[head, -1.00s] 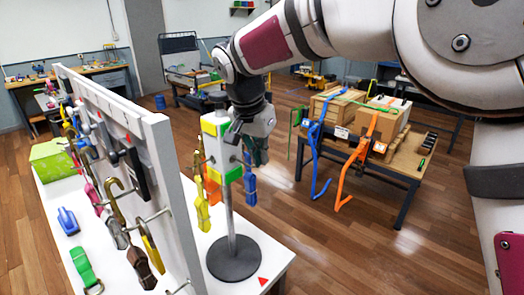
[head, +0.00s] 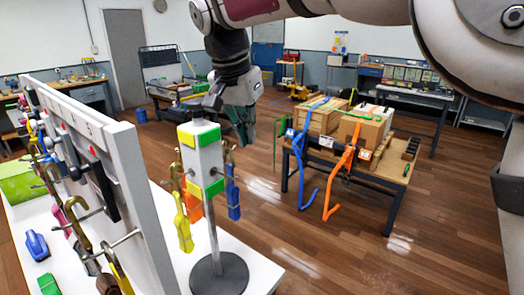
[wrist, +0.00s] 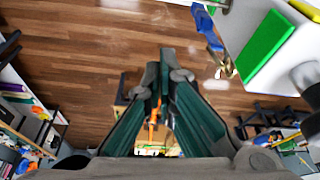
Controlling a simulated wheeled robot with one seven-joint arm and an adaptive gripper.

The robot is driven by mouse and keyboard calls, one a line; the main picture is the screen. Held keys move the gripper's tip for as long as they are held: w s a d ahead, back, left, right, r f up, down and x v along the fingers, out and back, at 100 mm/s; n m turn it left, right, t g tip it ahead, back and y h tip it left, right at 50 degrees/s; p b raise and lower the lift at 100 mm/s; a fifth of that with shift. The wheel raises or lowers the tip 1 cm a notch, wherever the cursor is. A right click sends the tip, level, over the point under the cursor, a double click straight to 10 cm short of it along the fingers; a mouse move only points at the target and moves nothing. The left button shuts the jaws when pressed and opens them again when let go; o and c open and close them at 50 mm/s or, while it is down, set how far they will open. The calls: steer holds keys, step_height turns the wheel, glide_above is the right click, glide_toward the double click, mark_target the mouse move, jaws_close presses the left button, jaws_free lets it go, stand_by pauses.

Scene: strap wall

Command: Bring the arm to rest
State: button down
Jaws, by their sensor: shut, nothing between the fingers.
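My gripper (head: 246,143) hangs in the upper middle of the head view, fingers pointing down, shut and empty. In the wrist view its two green-lined fingers (wrist: 164,55) come together at the tips, over the wooden floor. It is just right of and beyond the top of the strap post (head: 203,150), a white block with green and yellow panels on a grey pole. A blue strap (head: 233,196) and a yellow strap (head: 183,224) hang from hooks on that post. The blue strap also shows in the wrist view (wrist: 206,27), apart from the fingers.
A white panel (head: 125,165) with hooks and straps stands at left on a white table (head: 160,275). A wooden table (head: 385,177) with boxes and blue and orange straps stands at right. Floor (head: 330,245) between them is clear.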

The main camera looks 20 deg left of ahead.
steer(key=s+d+r+n, duration=0.15)
steer(key=s+d, duration=0.25)
steer(key=d, duration=0.8)
steer(key=s+d+r, duration=0.3)
steer(key=s+d, duration=0.1)
steer(key=d, duration=0.7)
steer(key=s+d+f+t, duration=0.1)
steer(key=s+d+f, duration=0.3)
steer(key=s+d, duration=0.2)
steer(key=s+d+f+n+t, duration=0.1)
steer(key=s+d+f, duration=0.4)
steer(key=s+d, duration=0.2)
steer(key=shift+s+d+f+y, duration=0.15)
steer(key=shift+s+f+y, duration=0.2)
steer(key=shift+s, duration=0.55)
